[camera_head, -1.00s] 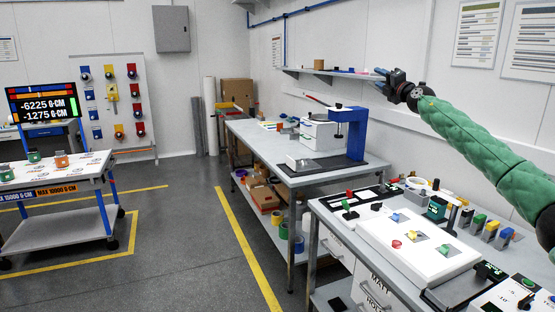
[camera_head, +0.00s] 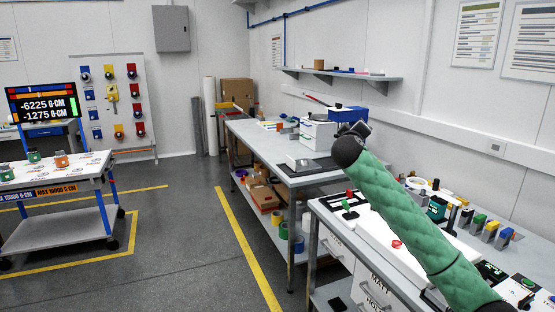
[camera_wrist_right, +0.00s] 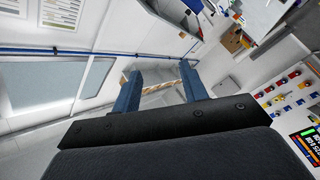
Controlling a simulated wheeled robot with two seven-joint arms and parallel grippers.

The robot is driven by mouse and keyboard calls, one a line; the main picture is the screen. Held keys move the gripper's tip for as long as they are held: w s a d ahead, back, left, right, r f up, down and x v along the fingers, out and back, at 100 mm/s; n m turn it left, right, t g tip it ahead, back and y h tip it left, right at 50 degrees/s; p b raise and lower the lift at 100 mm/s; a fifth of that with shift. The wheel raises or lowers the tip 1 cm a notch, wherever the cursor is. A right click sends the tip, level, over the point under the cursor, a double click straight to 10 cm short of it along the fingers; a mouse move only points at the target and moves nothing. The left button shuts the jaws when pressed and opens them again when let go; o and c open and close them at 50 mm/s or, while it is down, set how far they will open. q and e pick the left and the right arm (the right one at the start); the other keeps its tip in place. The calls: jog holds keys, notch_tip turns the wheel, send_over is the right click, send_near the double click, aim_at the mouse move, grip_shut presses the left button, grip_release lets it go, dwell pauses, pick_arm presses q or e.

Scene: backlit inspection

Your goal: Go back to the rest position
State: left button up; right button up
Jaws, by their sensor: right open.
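My right arm, in a green padded sleeve, comes in from the lower right in the head view and reaches up over the near workbench. My right gripper (camera_head: 358,129) is small and mostly hidden behind the dark wrist, in front of the blue press on the far bench. In the right wrist view its two blue fingers (camera_wrist_right: 160,90) stand wide apart with nothing between them. The wrist camera looks tilted across the room toward the walls. My left gripper does not show in any view.
The near workbench (camera_head: 335,222) holds a white panel (camera_head: 380,232), several coloured blocks and small parts under my arm. The far bench (camera_head: 258,145) carries a blue press (camera_head: 347,114). A wall shelf (camera_head: 340,75) hangs behind. A wheeled table (camera_head: 50,228) stands left. The middle floor is clear.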

jog(key=s+a+f+m+g+y, duration=0.1)
jog(key=s+a+f+g+y, duration=0.15)
jog(key=s+f, duration=0.8)
jog(key=s+a+f+g+y, duration=0.25)
jog(key=s+f, duration=0.35)
jog(key=f, duration=0.9)
jog(key=s+a+f+m+g+y, duration=0.1)
jog(key=s+a+f+g, duration=0.2)
jog(key=s+f, duration=0.75)
jog(key=s+f+m+g+y, duration=0.1)
jog(key=s+f+g, duration=0.7)
jog(key=s+f, duration=2.6)
jog(key=s+m, duration=0.1)
jog(key=s, duration=0.3)
jog(key=shift+a+f, duration=0.2)
jog(key=shift+a, duration=0.1)
jog(key=shift+s, duration=0.1)
jog(key=shift+f, duration=0.1)
